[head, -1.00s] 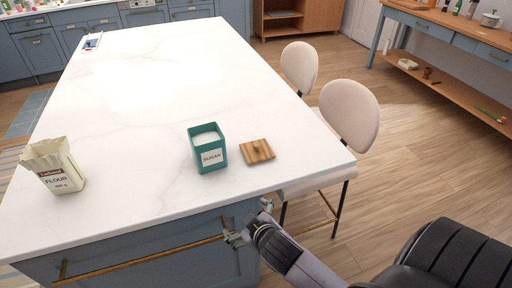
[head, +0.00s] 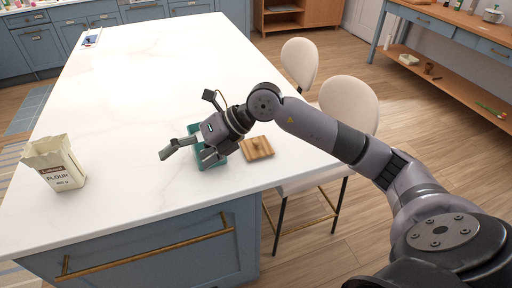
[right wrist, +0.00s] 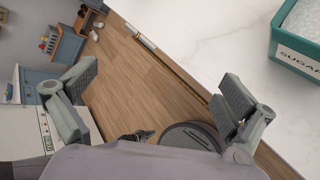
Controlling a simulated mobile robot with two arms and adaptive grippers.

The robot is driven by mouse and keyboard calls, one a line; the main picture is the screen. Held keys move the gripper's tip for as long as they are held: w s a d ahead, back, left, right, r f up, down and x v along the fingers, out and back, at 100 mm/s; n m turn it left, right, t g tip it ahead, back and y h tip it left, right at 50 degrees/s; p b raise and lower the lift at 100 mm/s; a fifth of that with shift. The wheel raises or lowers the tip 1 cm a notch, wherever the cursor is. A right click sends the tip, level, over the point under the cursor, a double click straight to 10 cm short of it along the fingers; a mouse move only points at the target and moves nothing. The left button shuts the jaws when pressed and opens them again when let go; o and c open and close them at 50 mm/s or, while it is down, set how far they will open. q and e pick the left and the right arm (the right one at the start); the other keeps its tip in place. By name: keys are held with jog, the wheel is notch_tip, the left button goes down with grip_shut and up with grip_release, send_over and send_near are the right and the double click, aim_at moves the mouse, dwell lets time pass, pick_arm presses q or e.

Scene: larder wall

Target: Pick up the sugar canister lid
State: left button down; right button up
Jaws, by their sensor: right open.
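The sugar canister lid (head: 257,148) is a square wooden lid with a small knob, lying flat on the white worktop. The teal sugar canister (head: 211,163) stands open just left of it, mostly hidden by my right gripper in the head view. In the right wrist view the canister (right wrist: 296,52) shows at the upper right, with white sugar inside. My right gripper (head: 186,155) is open and empty, in front of the canister in the head view, left of the lid. It also shows in the right wrist view (right wrist: 158,100), fingers wide apart. My left gripper is not seen.
A flour bag (head: 54,163) stands on the island worktop (head: 130,85) at the left. Two cream chairs (head: 348,103) stand along the island's right side. The worktop behind the canister is clear.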

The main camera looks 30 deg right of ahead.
jog(key=w+d+m+h, duration=0.15)
jog(key=d+h, duration=0.55)
jog(key=d, duration=0.7)
jog(key=m+h, duration=0.2)
jog(key=h, duration=0.2)
send_near(258, 143)
jog(key=p+x, duration=0.2)
jog(key=x, duration=0.1)
jog(key=p+x, duration=0.1)
jog(key=shift+w+d+f, duration=0.2)
jog(key=shift+w+d, duration=0.15)
jog(key=shift+w, duration=0.1)
jog(key=shift+w+f+p, duration=0.2)
jog(key=shift+f+p, duration=0.1)
jog(key=shift+f, duration=0.25)
jog(key=shift+w+f+p, duration=0.1)
jog(key=shift+f+p, duration=0.2)
jog(key=p+x, duration=0.1)
jog(key=x, duration=0.2)
jog(key=shift+a+f+p, duration=0.2)
jog(key=shift+f+p, duration=0.15)
jog(key=shift+p, duration=0.05)
jog(key=shift+w+f, duration=0.1)
jog(key=shift+f, duration=0.4)
jog(key=shift+c, duration=0.6)
